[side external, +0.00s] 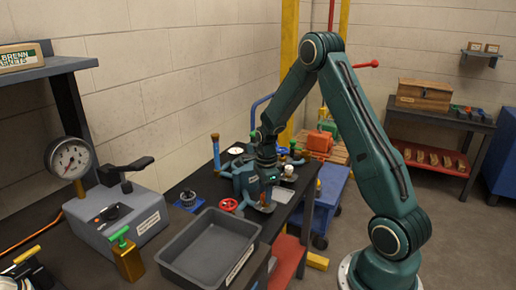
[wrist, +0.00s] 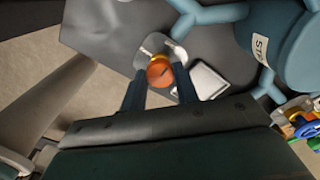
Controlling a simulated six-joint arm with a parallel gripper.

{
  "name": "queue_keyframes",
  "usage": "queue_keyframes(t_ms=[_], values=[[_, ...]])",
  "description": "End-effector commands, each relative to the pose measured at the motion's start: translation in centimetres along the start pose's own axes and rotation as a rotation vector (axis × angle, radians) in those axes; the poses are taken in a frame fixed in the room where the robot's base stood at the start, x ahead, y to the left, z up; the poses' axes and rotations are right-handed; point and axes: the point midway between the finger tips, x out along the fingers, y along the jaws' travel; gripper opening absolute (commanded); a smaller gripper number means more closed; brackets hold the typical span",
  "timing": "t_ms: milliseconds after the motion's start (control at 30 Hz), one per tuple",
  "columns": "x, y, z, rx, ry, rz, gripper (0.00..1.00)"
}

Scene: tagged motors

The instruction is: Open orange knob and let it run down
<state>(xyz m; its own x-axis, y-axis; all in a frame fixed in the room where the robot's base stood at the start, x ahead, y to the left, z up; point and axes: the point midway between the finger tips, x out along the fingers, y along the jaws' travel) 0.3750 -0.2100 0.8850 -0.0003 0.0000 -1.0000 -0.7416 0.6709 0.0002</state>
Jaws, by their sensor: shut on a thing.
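The orange knob (wrist: 160,71) shows in the wrist view between the two fingers of my gripper (wrist: 160,88). It sits over a rounded grey plate, with a bit of yellow at its upper edge. My gripper is shut on the knob. In the side view my gripper (side external: 266,196) points down at the bench beside the blue-grey motor body (side external: 243,178), and the knob is largely hidden there. The motor body also shows at the upper right of the wrist view (wrist: 290,50), with a label that starts "STR".
A grey tray (side external: 176,268) lies at the bench front, with a red handwheel (side external: 237,227) behind it. A grey box with a gauge (side external: 69,159) stands at left. In the wrist view a pale square piece (wrist: 209,80) lies right of the knob, and coloured parts (wrist: 300,122) lie at lower right.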

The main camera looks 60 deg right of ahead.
Motion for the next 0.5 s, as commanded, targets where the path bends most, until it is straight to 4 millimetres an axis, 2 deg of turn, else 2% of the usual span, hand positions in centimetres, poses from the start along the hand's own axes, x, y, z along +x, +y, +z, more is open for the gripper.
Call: queue_keyframes(t_ms=[267,500], values=[[-0.05,-0.01,0.01,-0.155,0.0,0.0,0.08],[-0.06,-0.01,0.02,-0.362,0.0,-0.001,0.08]])
